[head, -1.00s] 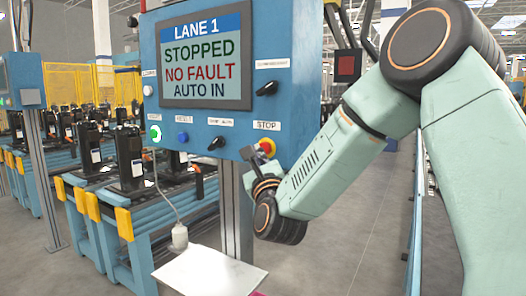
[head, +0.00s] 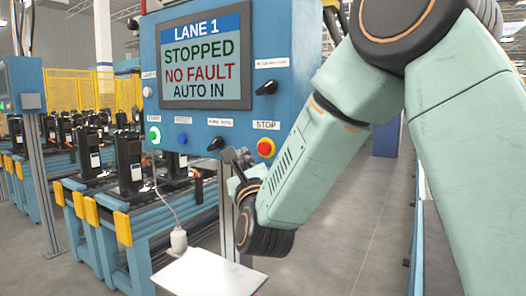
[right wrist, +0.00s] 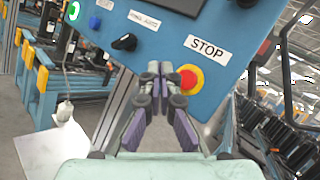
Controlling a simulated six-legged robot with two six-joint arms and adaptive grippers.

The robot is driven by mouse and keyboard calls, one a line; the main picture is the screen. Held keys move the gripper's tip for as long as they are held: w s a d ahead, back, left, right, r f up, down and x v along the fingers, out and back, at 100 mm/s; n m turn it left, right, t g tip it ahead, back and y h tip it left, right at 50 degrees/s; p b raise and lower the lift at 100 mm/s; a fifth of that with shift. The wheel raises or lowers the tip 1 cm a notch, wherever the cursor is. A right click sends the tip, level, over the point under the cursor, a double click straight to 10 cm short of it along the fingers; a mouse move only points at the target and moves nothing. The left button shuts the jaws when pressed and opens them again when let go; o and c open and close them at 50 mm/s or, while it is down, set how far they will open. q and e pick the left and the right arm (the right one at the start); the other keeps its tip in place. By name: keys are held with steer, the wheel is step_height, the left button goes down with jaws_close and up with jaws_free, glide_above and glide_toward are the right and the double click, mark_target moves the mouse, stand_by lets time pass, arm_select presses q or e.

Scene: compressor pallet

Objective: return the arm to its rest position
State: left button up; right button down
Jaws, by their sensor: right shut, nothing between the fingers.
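My right arm comes in from the right in the head view. Its gripper (head: 234,158) is in front of the lower edge of the blue control panel (head: 225,110), left of the red stop button (head: 265,147) with its yellow ring. In the right wrist view the gripper (right wrist: 160,68) is shut and empty, its fingertips together below the panel's black selector knob (right wrist: 124,42). The stop button (right wrist: 190,77) is just to the right of the fingers there, and no contact shows. My left gripper is not in view.
The panel screen (head: 205,60) reads LANE 1, STOPPED, NO FAULT, AUTO IN. A green-lit button (head: 154,135) sits at its left. A white board (head: 210,272) is below. Conveyors with black compressors (head: 130,160) stand at left. Floor right of the post is open.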

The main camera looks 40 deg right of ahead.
stand_by(0.7)
steer(key=s+a+f+n+g+y+b, duration=0.1)
steer(key=s+a+f+n+g+y, duration=0.15)
steer(key=f+n, duration=0.75)
steer(key=s+a+f+n+g+y+b, duration=0.1)
steer(key=a+f+n+g+y+b, duration=0.15)
steer(key=f+n, duration=0.65)
steer(key=s+a+f+n+g+y, duration=0.25)
steer(key=f+n, duration=0.45)
steer(key=f, duration=0.6)
steer(key=s+a+f+n+g+b, duration=0.1)
steer(key=s+f+n+g+b, duration=0.2)
steer(key=s+f, duration=0.8)
steer(key=s+a+f+n+g+y+b, duration=0.1)
steer(key=s+f+g, duration=0.4)
steer(key=s+f, duration=0.6)
steer(key=s+a+f+n+g+b, duration=0.2)
steer(key=s+f+n+g+b, duration=0.2)
steer(key=s+f, duration=0.6)
steer(key=shift+s+a+f+n+b, duration=0.15)
steer(key=shift+s+f+n+b, duration=0.35)
steer(key=shift+f, duration=0.35)
steer(key=shift+w, duration=0.15)
